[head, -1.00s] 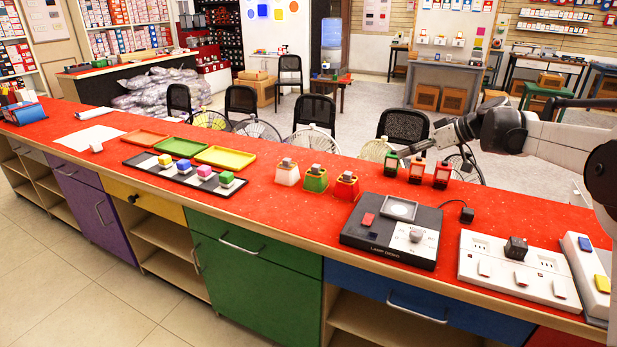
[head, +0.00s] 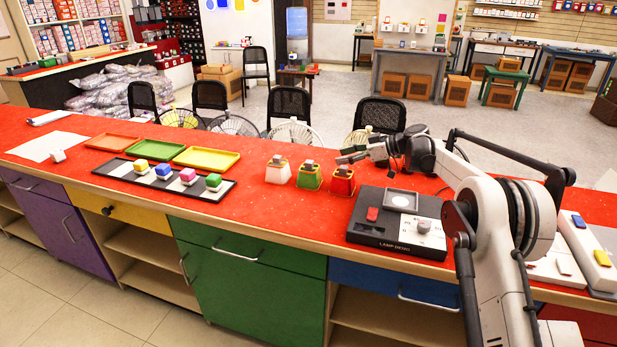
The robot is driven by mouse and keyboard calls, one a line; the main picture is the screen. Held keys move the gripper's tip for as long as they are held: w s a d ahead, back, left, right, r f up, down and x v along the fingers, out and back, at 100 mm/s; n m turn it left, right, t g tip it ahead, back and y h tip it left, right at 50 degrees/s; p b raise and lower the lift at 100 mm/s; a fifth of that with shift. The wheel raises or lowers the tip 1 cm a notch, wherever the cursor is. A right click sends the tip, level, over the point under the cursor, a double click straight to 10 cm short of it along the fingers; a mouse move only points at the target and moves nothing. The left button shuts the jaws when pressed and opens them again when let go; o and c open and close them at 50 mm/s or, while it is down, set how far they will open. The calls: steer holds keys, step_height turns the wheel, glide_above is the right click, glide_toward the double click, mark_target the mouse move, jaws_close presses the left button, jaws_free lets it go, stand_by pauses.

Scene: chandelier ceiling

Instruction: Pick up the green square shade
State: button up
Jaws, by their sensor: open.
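The green square shade (head: 309,178) stands upright on the red counter, with a small grey block on its top. It is in the middle of a row, between a white shade (head: 277,170) and a red shade (head: 342,183). My gripper (head: 341,155) is open and empty. In the picture it is above and right of the green shade, close over the top of the red one. It appears apart from all three shades, though its exact depth is hard to tell.
The black lamp demo panel (head: 362,235) lies right of the shades, beside my arm. To the left are a black-and-white strip (head: 120,171) with colored cubes and a yellow tray (head: 207,158). The counter (head: 262,212) in front of the shades is clear.

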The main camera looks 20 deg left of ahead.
mark_target(313, 162)
steer(key=x, duration=1.1)
steer(key=shift+w+b, duration=0.15)
steer(key=shift+b, duration=0.2)
jaws_close()
